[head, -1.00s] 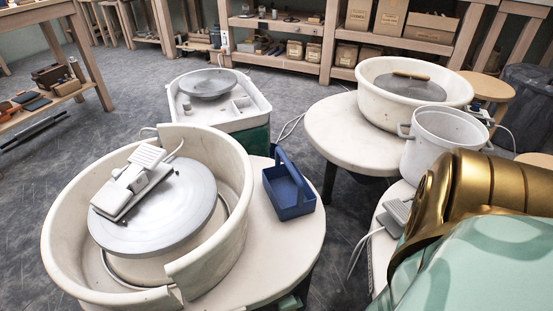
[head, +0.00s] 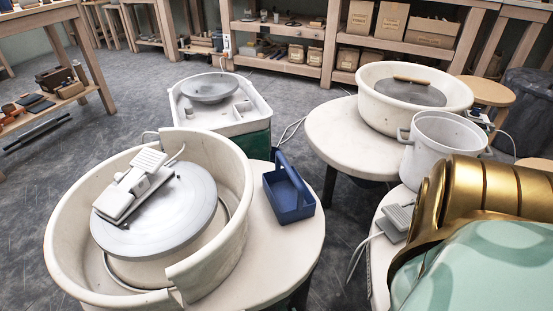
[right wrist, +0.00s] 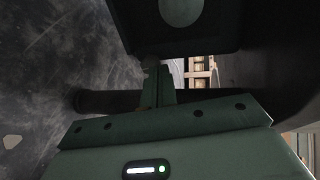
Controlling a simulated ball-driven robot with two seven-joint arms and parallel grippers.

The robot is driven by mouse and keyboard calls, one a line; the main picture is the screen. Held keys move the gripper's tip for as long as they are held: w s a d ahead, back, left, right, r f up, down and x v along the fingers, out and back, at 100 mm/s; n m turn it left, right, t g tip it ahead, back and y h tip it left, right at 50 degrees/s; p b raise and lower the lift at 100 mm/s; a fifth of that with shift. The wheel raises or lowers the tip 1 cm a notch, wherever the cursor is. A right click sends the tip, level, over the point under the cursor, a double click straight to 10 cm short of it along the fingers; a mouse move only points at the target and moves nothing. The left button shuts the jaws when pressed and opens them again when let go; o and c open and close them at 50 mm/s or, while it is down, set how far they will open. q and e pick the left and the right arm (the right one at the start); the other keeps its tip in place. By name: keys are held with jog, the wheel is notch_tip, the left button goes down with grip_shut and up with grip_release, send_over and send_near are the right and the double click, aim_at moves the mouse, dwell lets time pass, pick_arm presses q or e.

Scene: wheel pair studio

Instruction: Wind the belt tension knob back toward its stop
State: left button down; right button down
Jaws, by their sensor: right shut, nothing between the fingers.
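In the right wrist view my right gripper (right wrist: 158,76) is shut and empty, its narrow fingers pointing up the picture under a dark machine body. A small roundish part (right wrist: 150,62) shows right at the fingertips. It may be the belt tension knob, but it is too dark to be sure, and I cannot tell whether the fingers touch it. In the head view neither gripper shows, and no tension knob can be made out. My left gripper is in no view.
A potter's wheel with a splash pan (head: 240,190) and foot pedal (head: 135,183) stands front left. A blue caddy (head: 290,205) sits beside it. A second wheel pan (head: 440,108) and a white bucket (head: 440,145) are at right. Grey floor lies between.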

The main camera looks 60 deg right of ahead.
jog(key=shift+s+a, duration=0.45)
jog(key=shift+s, duration=0.05)
jog(key=w+d, duration=0.2)
jog(key=d, duration=0.4)
jog(key=shift+w+f+b, duration=0.25)
jog(key=shift+w+b, duration=0.15)
jog(key=shift+b, duration=0.05)
jog(key=shift+f, duration=0.15)
jog(key=shift+w+a, duration=0.25)
dwell(0.5)
jog(key=shift+w+a, duration=0.2)
jog(key=shift+a, duration=0.1)
jog(key=shift+w+a, duration=0.35)
jog(key=shift+a, duration=0.05)
